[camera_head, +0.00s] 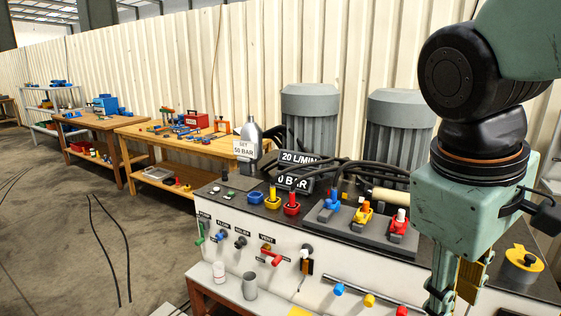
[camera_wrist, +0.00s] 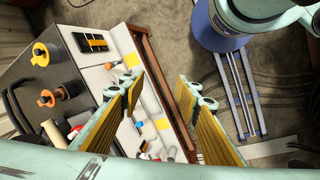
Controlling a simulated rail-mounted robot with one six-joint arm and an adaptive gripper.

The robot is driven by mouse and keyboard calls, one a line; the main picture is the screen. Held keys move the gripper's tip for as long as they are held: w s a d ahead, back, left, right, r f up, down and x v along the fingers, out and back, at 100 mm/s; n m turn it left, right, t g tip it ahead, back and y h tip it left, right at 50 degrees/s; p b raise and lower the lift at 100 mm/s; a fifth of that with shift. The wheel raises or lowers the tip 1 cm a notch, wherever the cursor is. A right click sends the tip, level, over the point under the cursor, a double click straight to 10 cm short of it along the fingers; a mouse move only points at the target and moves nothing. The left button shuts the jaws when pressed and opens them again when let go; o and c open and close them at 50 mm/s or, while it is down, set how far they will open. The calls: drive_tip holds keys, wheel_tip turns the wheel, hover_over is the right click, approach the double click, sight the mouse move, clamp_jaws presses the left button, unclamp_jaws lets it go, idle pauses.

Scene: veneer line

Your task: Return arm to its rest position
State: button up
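My gripper (camera_wrist: 160,88) shows in the wrist view with its two yellow-padded fingers spread apart and nothing between them. It is open and empty, above the front edge of the bench. In the head view my gripper (camera_head: 458,280) hangs down at the lower right, in front of the control bench (camera_head: 245,222). Its fingertips are cut off by the bottom edge there. My arm comes down from the upper right.
Two grey motors (camera_head: 310,115) stand behind. The floor (camera_head: 60,240) at left is mostly clear.

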drive_tip(key=s+a+r+m+t+y, duration=0.1)
drive_tip(key=s+a+m+t+y, duration=0.1)
drive_tip(key=s+a+m, duration=0.3)
drive_tip(key=shift+s+r+t+y, duration=0.3)
drive_tip(key=shift+s+t+y, duration=0.1)
drive_tip(key=shift+s, duration=0.65)
